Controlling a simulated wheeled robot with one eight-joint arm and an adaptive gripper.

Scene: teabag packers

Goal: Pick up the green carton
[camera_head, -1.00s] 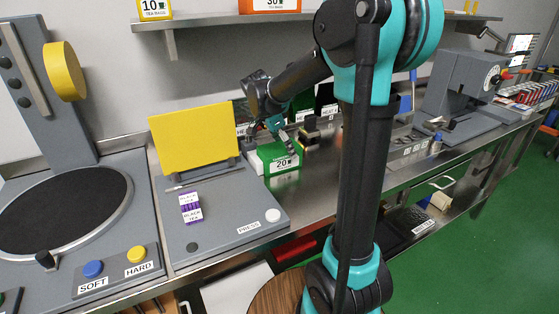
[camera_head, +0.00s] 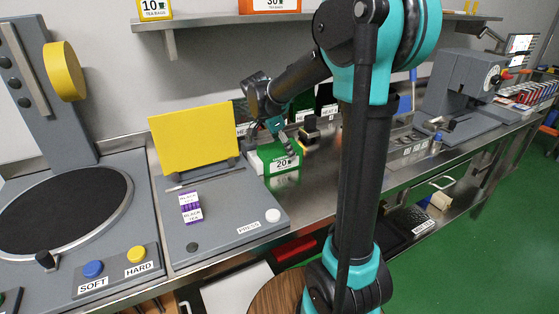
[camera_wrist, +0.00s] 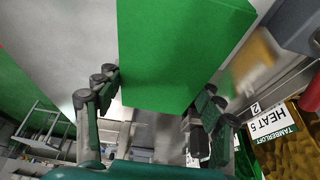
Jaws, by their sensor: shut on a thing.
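The green carton (camera_head: 281,165), with a white label reading 20, stands on the steel counter just right of the grey press base. My gripper (camera_head: 281,137) reaches down to its top from the upper left. In the wrist view the green carton (camera_wrist: 180,50) fills the upper middle, between the two fingers of my gripper (camera_wrist: 158,98). The gripper is shut on the carton. In the head view the carton's far side is hidden, and I cannot tell whether its bottom is clear of the counter.
The press with its yellow plate (camera_head: 194,138) stands close on the left, a purple tea packet (camera_head: 190,207) on its base. A small dark and yellow device (camera_head: 310,132) stands just right of the carton. A wall shelf (camera_head: 330,18) runs above. Bare counter (camera_head: 315,190) lies in front.

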